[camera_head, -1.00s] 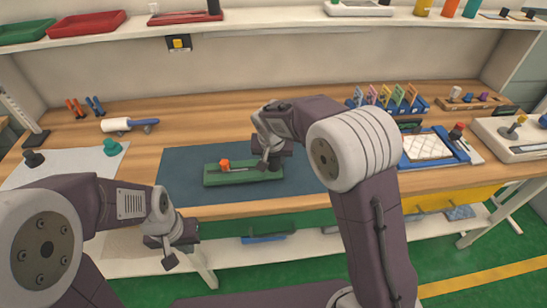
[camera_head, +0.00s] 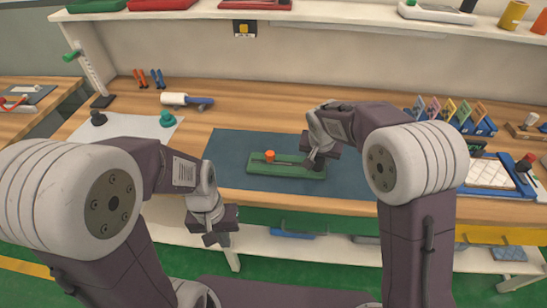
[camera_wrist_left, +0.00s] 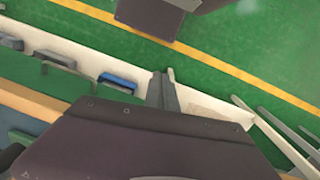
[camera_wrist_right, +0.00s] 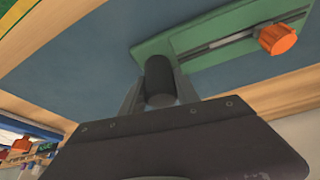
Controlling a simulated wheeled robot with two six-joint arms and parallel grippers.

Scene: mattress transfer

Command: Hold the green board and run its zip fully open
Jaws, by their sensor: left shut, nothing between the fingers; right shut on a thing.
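The green board (camera_head: 262,167) lies on the dark blue mat (camera_head: 235,150). Its zip track (camera_wrist_right: 215,45) runs lengthwise along it, with the orange pull (camera_head: 270,155) on the left part in the head view. The orange pull (camera_wrist_right: 277,39) is at the far end of the track in the right wrist view. My right gripper (camera_head: 315,163) is at the board's right end, shut on the dark cylindrical grip (camera_wrist_right: 158,80) there. My left gripper (camera_head: 211,239) is shut and empty, in front of the table's front edge and left of the board.
A white roller (camera_head: 174,99) and a teal knob (camera_head: 167,118) are behind and left of the mat. A blue tray (camera_head: 515,190) with a white pad and coloured upright pieces (camera_head: 450,108) are at the right. A shelf (camera_head: 170,232) runs below the tabletop. The mat left of the board is clear.

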